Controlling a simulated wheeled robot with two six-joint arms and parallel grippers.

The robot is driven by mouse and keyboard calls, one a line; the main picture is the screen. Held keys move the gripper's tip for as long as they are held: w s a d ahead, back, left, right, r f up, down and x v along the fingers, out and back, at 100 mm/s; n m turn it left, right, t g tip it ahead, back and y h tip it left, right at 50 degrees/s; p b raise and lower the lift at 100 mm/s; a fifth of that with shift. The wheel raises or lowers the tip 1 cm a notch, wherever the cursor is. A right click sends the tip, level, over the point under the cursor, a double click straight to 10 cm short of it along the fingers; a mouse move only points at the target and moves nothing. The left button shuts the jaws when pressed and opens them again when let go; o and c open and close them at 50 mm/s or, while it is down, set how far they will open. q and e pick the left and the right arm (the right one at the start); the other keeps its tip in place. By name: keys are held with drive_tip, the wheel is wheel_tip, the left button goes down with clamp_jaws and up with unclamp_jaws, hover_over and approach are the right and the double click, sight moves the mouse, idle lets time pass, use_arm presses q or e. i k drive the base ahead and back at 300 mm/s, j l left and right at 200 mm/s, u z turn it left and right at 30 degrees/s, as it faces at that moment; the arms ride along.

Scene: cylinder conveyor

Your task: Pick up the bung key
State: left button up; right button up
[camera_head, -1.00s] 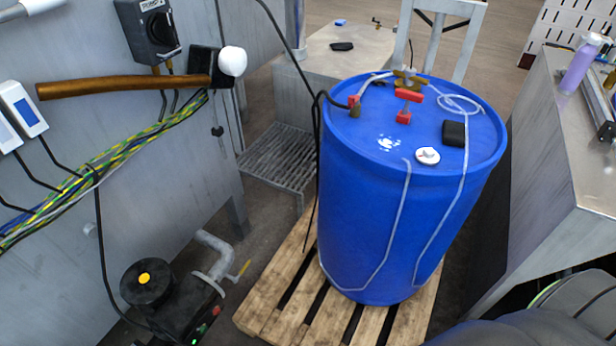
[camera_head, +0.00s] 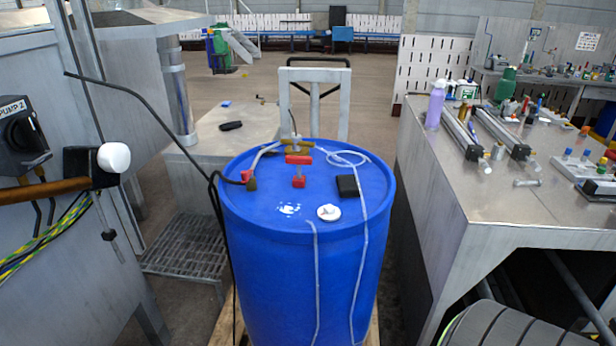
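I cannot tell for sure which thing is the bung key. A small metal piece with a short bar (camera_head: 527,183) lies on the right bench and may be it. A blue drum (camera_head: 300,260) stands upright in the middle, and its lid carries a brass fitting with red parts (camera_head: 298,159), a white round cap (camera_head: 329,212) and a black block (camera_head: 347,186). Neither of my grippers is in view.
The metal bench (camera_head: 480,205) on the right holds a purple bottle (camera_head: 435,105), rails and small bottles. A low grey table (camera_head: 235,128) and a hand truck (camera_head: 315,73) stand behind the drum. The floor behind is open.

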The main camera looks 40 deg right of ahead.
sight(298, 181)
drive_tip(key=z, duration=1.55)
